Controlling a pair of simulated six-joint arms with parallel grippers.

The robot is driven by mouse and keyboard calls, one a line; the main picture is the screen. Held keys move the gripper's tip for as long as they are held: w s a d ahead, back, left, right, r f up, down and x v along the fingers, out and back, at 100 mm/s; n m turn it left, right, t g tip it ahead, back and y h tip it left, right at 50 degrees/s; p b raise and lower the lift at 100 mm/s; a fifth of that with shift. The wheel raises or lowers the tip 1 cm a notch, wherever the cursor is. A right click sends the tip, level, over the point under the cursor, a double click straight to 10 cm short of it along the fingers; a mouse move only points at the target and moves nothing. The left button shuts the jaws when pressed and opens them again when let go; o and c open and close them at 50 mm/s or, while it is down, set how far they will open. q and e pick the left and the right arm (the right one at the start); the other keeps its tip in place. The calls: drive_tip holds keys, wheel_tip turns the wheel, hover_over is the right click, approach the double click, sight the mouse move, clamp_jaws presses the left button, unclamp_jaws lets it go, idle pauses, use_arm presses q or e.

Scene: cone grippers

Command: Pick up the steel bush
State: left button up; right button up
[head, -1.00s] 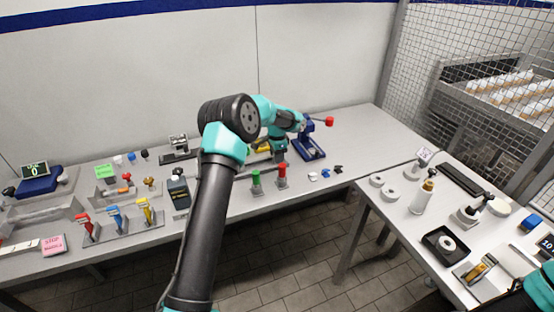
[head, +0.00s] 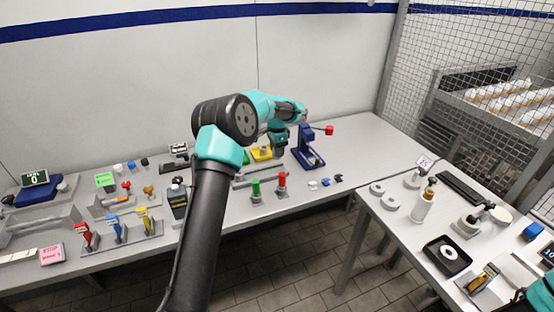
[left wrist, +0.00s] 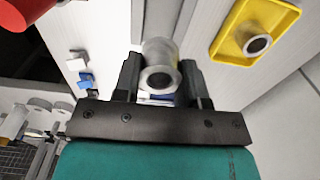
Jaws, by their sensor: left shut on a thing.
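The steel bush (left wrist: 159,54) is a short bright metal cylinder with a hole in its end. In the left wrist view it sits between the two dark fingers of my left gripper (left wrist: 160,72), which is shut on it. In the head view my left gripper (head: 278,146) points down over the back table, beside the yellow tray (head: 262,154); the bush is too small to make out there. The yellow tray (left wrist: 224,46) also shows at the upper right of the left wrist view, with another ring-shaped metal piece (left wrist: 257,44) in it. My right gripper is out of view.
Green (head: 255,187) and red (head: 282,181) handled clamps stand in front. The back table's right end (head: 362,130) is clear.

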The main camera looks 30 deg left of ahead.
use_arm(q)
drive_tip(key=shift+r, duration=1.35)
idle(0.8)
